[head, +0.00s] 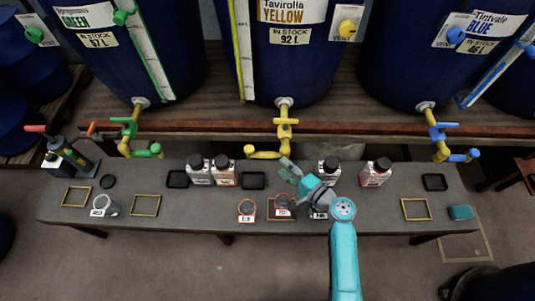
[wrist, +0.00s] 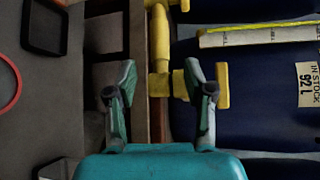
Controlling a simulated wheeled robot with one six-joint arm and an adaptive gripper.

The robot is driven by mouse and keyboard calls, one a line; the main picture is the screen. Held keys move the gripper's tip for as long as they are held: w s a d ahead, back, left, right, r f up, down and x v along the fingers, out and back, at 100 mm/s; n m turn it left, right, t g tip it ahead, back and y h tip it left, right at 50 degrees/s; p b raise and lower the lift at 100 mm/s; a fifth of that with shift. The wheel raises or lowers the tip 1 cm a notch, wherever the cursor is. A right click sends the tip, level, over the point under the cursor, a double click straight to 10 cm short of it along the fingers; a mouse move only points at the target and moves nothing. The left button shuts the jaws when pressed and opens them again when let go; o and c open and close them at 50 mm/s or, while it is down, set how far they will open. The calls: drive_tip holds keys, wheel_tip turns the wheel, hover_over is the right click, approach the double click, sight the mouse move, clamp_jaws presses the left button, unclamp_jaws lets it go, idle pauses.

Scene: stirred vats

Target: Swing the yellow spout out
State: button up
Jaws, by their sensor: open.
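The yellow tap hangs under the middle blue vat. In the head view its yellow spout (head: 264,154) points left along the bench's back edge, with a knob at its end. The yellow cross handle (head: 286,121) sits above it. In the wrist view the spout (wrist: 159,35) runs up the picture, and the handle (wrist: 222,85) shows to the right. My gripper (head: 287,166) is open and empty, just in front of and below the tap. In the wrist view its fingertips (wrist: 159,70) appear on either side of the spout's lower part; I cannot tell the depth gap.
The grey bench (head: 185,213) carries several bottles, black trays and brass frames. A black-capped bottle (head: 224,172) stands left of my gripper, another (head: 328,170) close to its right. Green (head: 127,142) and blue (head: 440,142) taps are far to either side.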

sight(272, 158)
drive_tip(key=x, duration=0.8)
drive_tip(key=shift+w+a+f, duration=0.1)
drive_tip(key=shift+w+a, duration=0.15)
drive_tip(key=shift+w, duration=0.05)
